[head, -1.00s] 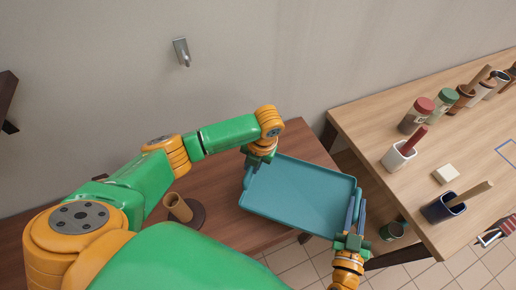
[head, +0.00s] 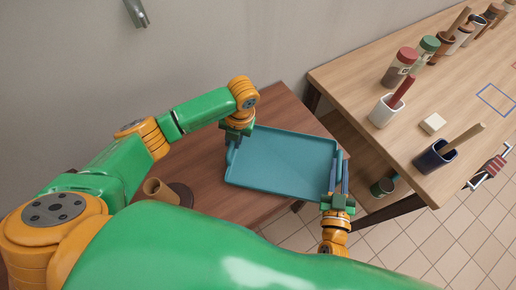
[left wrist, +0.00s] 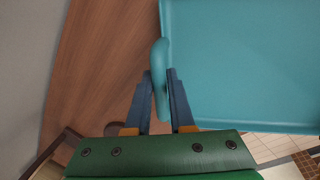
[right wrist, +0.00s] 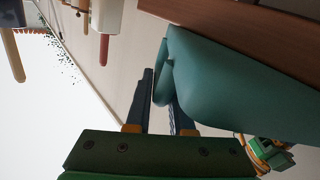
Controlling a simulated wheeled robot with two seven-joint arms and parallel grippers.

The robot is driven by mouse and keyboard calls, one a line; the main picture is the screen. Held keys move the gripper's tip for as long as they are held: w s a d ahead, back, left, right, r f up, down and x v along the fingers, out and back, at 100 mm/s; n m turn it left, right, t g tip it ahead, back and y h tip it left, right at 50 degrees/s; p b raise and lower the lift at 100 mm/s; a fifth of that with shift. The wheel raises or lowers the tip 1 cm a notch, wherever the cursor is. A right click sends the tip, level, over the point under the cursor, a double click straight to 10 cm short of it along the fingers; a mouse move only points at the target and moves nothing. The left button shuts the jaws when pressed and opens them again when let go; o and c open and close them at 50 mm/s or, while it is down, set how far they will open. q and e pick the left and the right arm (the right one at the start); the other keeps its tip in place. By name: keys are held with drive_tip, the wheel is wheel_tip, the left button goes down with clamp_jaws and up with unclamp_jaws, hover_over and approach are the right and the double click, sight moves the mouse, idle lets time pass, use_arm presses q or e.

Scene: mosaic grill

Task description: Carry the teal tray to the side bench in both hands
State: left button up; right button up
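The teal tray (head: 285,165) is a shallow rectangle with a raised rim and a handle at each end. It appears level over the right part of the dark brown side bench (head: 205,165), its right end reaching past the bench's edge. I cannot tell if its underside touches the bench. My left gripper (head: 234,140) is at the tray's left end; in the left wrist view its fingers close around the handle (left wrist: 160,65). My right gripper (head: 338,183) is at the right end; in the right wrist view its fingers close around the other handle (right wrist: 162,75).
A light wooden table (head: 375,75) stands to the right, holding jars, a white cup (head: 383,112), a dark blue cup (head: 433,158) and a pale block (head: 433,123). A wall lies behind.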

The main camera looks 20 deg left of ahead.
use_arm(q)
drive_tip(key=o, duration=0.4)
drive_tip(key=shift+r, duration=0.15)
use_arm(e)
drive_tip(key=o, duration=0.4)
drive_tip(key=shift+r, duration=0.1)
drive_tip(key=shift+s, duration=0.15)
use_arm(q)
drive_tip(key=r, duration=0.4)
drive_tip(key=d+r, duration=0.1)
drive_tip(key=r, duration=0.2)
drive_tip(key=d+r, duration=0.1)
drive_tip(key=r, duration=0.3)
drive_tip(key=shift+d+r, duration=0.15)
drive_tip(key=shift+r, duration=0.2)
use_arm(e)
drive_tip(key=s+d, duration=0.1)
drive_tip(key=s, duration=1)
drive_tip(key=shift+s, duration=0.4)
